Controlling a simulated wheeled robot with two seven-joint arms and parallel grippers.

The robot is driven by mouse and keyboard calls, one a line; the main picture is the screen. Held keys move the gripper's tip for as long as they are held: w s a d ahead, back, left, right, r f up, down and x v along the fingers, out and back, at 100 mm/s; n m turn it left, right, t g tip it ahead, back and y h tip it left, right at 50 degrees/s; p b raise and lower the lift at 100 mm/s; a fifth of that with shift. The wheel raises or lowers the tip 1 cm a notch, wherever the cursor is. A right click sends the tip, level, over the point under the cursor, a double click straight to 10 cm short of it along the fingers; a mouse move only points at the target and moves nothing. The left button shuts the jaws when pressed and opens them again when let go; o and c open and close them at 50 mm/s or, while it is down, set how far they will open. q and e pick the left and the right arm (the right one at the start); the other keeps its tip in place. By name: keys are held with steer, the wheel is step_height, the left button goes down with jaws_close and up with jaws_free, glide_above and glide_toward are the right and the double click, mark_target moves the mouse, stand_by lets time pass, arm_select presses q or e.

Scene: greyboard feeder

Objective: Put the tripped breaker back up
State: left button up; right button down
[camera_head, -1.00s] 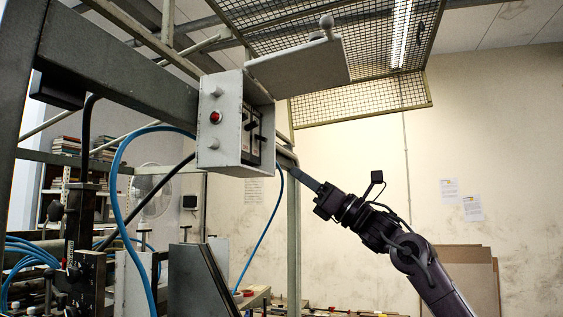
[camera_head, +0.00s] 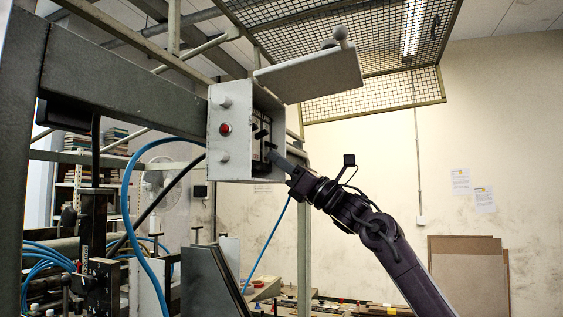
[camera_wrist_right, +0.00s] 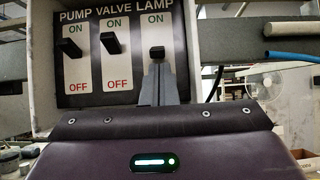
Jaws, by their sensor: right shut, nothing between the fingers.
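The grey breaker box (camera_head: 232,138) hangs on the frame with its lid raised. In the right wrist view its panel (camera_wrist_right: 95,72) carries three black levers under PUMP, VALVE and LAMP, with ON above and OFF below. The pump lever (camera_wrist_right: 71,47) and valve lever (camera_wrist_right: 112,43) stick out clear of my gripper. The lamp lever (camera_wrist_right: 157,52) shows just above my fingertips; contact is unclear. My right gripper (camera_head: 272,155) is shut and empty, reaching into the box's open side. Its fingers (camera_wrist_right: 157,68) hide the lamp's OFF label. My left gripper is out of view.
The raised lid (camera_head: 312,76) hangs over the box opening. A blue hose (camera_head: 126,205) loops left of the box. A grey beam (camera_head: 125,92) runs behind it, and a mesh guard (camera_head: 375,98) hangs above. The space right of my arm is open.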

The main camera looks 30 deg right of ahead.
steer(key=shift+d+r+p, duration=0.1)
steer(key=shift+r+p, duration=0.1)
steer(key=shift+p, duration=0.4)
steer(key=shift+s+g+p, duration=0.2)
steer(key=shift+g+p, duration=0.1)
steer(key=shift+d+r+g+h+p, duration=0.25)
steer(key=shift+h+p, duration=0.25)
steer(key=shift+p, duration=0.25)
steer(key=shift+s+r+p, duration=0.2)
steer(key=shift+r+p, duration=0.25)
steer(key=shift+p, duration=0.7)
steer(key=shift+s+d+r+p, duration=0.2)
steer(key=shift+r+p, duration=0.2)
steer(key=shift+p, duration=0.25)
steer(key=shift+f, duration=0.15)
steer(key=shift+s+d, duration=0.1)
